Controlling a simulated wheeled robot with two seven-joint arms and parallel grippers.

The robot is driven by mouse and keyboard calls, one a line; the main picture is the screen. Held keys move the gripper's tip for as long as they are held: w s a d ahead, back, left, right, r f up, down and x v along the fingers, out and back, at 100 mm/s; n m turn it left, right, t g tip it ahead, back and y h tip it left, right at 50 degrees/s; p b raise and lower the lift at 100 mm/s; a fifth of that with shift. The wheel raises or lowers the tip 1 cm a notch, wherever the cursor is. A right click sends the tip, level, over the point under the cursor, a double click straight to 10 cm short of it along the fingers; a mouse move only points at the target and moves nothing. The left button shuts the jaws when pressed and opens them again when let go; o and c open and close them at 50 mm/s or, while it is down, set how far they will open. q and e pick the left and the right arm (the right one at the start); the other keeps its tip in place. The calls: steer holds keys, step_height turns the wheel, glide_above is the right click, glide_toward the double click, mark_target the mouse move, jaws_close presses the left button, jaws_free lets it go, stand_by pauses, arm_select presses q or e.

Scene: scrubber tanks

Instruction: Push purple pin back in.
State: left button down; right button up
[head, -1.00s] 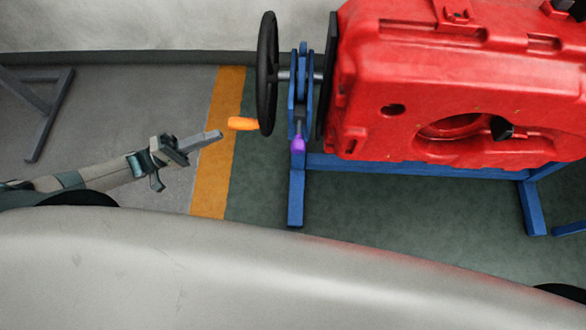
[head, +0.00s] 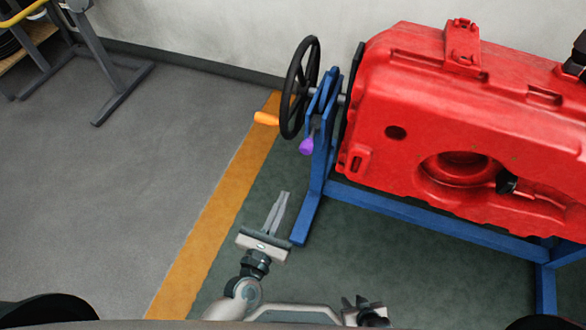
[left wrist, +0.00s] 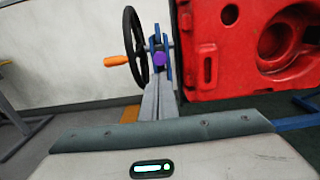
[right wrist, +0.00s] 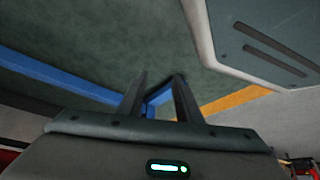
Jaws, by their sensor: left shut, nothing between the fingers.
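The purple pin (head: 306,146) sticks out of the upper part of the blue stand (head: 323,140), just below the black handwheel (head: 299,88). In the left wrist view, the purple pin (left wrist: 159,59) shows end-on, just beyond my fingertips. My left gripper (head: 285,196) is shut and empty, apart from the pin and lower in the head view, pointing up towards the stand. Its fingers (left wrist: 159,86) lie together in the left wrist view. My right gripper (right wrist: 159,77) has its fingers apart with nothing between them, above the floor, away from the pin.
A red tank (head: 440,120) is mounted on the blue frame to the right. The handwheel has an orange handle (head: 266,118). A grey metal stand (head: 110,85) is at the upper left. The grey floor (head: 150,170) left of the orange stripe (head: 215,210) is largely clear.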

mark_target(304, 151)
arm_select(q)
steer(key=shift+w, duration=0.15)
arm_select(e)
steer(key=shift+w+a+r, duration=0.2)
steer(key=shift+w+a, duration=0.1)
steer(key=shift+w, duration=0.1)
